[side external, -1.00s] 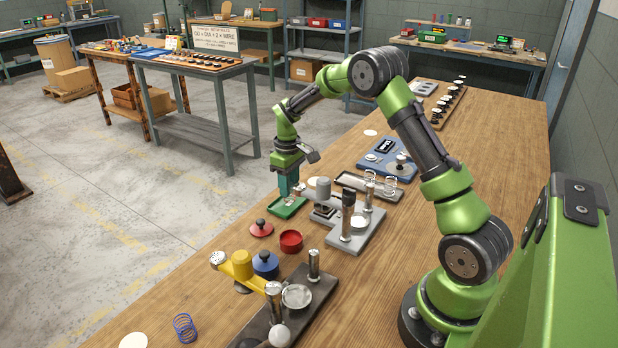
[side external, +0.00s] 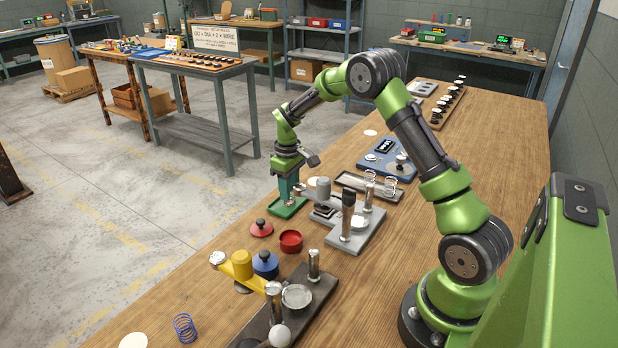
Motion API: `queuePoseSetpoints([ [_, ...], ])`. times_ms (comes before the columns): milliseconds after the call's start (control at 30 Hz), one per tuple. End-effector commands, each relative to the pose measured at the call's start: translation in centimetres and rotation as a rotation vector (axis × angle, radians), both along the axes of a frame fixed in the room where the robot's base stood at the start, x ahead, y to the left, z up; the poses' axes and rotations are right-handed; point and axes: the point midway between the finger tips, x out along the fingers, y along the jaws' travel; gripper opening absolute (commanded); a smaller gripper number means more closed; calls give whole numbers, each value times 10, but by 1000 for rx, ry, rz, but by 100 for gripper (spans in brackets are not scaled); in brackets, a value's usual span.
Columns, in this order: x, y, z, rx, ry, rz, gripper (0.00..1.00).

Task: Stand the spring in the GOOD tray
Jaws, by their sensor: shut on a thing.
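A small green tray (side external: 298,209) lies on the wooden bench, left of the grey fixture; I take it for the GOOD tray, though no label is readable. My gripper (side external: 287,199) points straight down with its fingertips low over this tray. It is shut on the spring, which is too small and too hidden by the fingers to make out. Whether the spring touches the tray floor cannot be told. Other springs show: a blue coil (side external: 185,328) on the bench at front left, and pale coils (side external: 391,181) standing by a long grey tray (side external: 352,180).
A grey fixture with posts (side external: 352,232) stands close right of the green tray. A red knobbed lid (side external: 261,228) and red cup (side external: 291,241) lie in front. A yellow-armed coiler (side external: 244,266) is nearer. A blue gauge (side external: 386,160) sits behind.

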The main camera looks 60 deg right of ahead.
Motion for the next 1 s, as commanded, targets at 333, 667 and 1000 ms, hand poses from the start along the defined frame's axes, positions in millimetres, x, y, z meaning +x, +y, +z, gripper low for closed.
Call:
queuePoseSetpoints([
  [333,0,0,0,0,0,0,62],
  [667,0,0,0,0,-1,0,81],
  [1000,0,0,3,-1,-2,0,81],
])
